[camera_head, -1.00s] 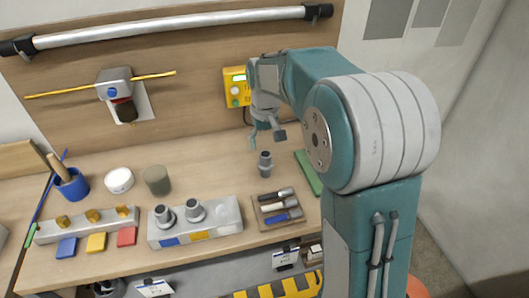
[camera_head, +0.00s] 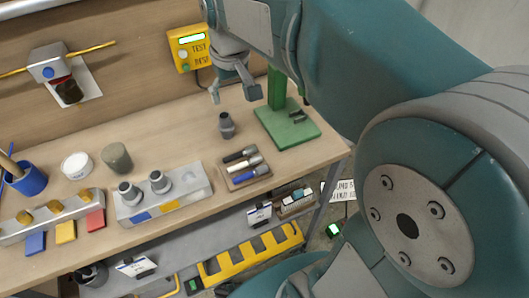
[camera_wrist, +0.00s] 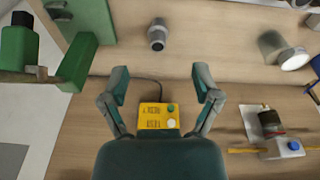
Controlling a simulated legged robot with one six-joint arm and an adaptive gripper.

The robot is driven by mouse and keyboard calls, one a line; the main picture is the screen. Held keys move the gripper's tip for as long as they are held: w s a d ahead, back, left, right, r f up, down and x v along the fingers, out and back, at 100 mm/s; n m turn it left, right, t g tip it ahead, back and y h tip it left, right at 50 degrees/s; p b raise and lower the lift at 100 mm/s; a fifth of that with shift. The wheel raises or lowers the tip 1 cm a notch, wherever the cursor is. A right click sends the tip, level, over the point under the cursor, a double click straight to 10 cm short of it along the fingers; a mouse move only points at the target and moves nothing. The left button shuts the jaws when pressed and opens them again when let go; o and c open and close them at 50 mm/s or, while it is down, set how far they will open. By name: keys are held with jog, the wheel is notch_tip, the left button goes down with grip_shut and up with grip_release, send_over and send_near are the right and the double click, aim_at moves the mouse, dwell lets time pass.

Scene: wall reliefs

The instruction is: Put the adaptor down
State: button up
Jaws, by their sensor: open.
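A dark grey adaptor (camera_head: 227,126) stands upright by itself on the wooden bench, left of a green stand. It also shows in the wrist view (camera_wrist: 157,38), beyond my fingertips. My gripper (camera_head: 234,95) is open and empty, above and behind the adaptor and apart from it. In the wrist view my two fingers (camera_wrist: 160,78) are spread wide with nothing between them. Two similar grey adaptors (camera_head: 130,193) sit in a pale grey block (camera_head: 184,199) at the front of the bench.
A green stand (camera_head: 287,128) is right of the adaptor, and a tool tray (camera_head: 234,179) is in front. A yellow test box (camera_head: 190,50) is on the back board. A white tub (camera_head: 76,165) and a dark cylinder (camera_head: 117,158) stand left. Bare bench lies between.

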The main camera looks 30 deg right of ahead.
jog(key=s+f+m+t, duration=0.1)
jog(key=s+f+t, duration=0.2)
jog(key=s, duration=1.3)
jog(key=shift+f, duration=0.25)
